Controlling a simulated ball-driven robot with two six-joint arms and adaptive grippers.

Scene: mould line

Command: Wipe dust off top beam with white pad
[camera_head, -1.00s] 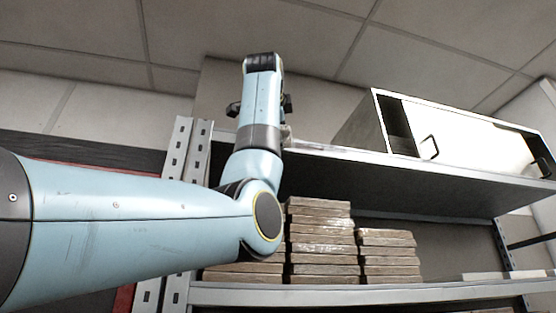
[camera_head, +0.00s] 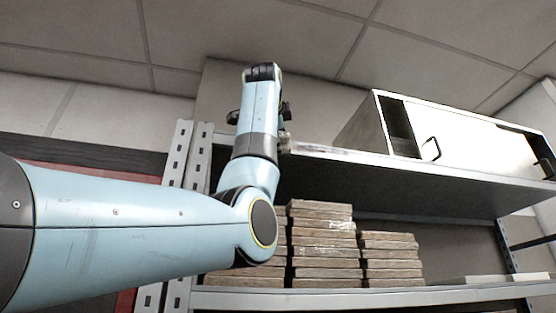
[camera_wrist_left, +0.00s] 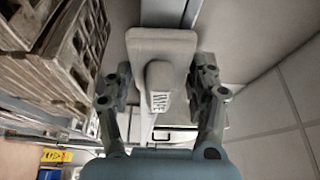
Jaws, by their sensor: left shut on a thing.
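The top beam (camera_head: 400,166) is the pale front edge of the upper shelf, running right from the upright. A whitish streak that may be dust (camera_head: 335,152) lies along its left part. My left gripper (camera_head: 260,112) is at the beam's left end, its fingertips mostly hidden behind my wrist. In the left wrist view, the pale pad (camera_wrist_left: 160,42) has a raised handle (camera_wrist_left: 160,88) with a printed label. My left gripper is shut on this handle. The pad covers part of the beam (camera_wrist_left: 163,12); I cannot tell whether they touch. My right gripper is out of view.
A white cabinet (camera_head: 460,138) with dark handles stands on the upper shelf. Stacks of brown slabs (camera_head: 325,245) fill the left of the lower shelf (camera_head: 400,298). The perforated upright (camera_head: 180,160) stands beside my left arm. The ceiling (camera_head: 270,35) is above.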

